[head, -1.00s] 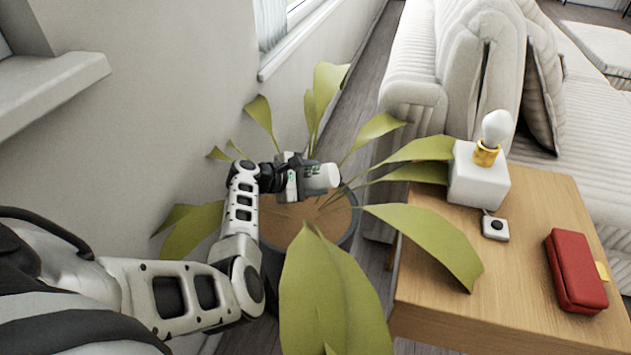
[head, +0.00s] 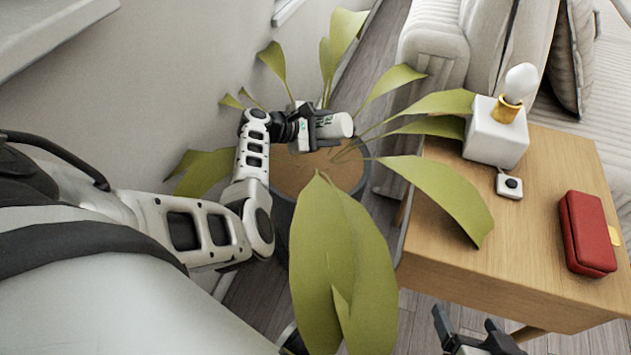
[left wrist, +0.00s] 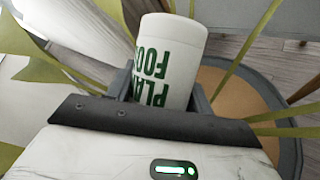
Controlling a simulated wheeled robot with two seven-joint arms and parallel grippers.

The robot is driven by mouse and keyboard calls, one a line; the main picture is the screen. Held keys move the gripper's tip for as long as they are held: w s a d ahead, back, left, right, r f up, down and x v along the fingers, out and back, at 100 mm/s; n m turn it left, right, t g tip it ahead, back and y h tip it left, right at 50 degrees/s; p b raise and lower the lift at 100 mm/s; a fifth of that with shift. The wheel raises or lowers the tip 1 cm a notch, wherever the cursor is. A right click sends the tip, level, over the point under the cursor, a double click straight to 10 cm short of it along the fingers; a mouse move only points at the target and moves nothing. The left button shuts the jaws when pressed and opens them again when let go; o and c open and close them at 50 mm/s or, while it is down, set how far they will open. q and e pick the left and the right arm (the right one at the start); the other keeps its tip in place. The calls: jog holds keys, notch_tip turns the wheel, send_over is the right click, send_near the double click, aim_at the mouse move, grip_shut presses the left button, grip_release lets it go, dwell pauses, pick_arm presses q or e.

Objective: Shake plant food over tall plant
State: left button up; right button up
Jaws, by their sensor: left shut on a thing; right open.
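The plant food is a white bottle (head: 338,125) with green lettering; it also shows large in the left wrist view (left wrist: 172,55), its lettering upside down there. My left gripper (head: 318,127) is shut on it and holds it on its side above the soil of the tall plant's pot (head: 360,190). The plant's broad green leaves (head: 345,260) spread around the bottle and toward the camera. My right gripper (head: 468,322) is open and empty at the bottom edge of the head view, in front of the wooden table.
A wooden side table (head: 470,260) stands right of the pot, with a white lamp (head: 495,130), a small white switch box (head: 509,186) and a red case (head: 587,235). A sofa (head: 435,50) is behind. The wall (head: 180,80) is close on the left.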

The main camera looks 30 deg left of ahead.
aim_at(330, 118)
dwell(0.3)
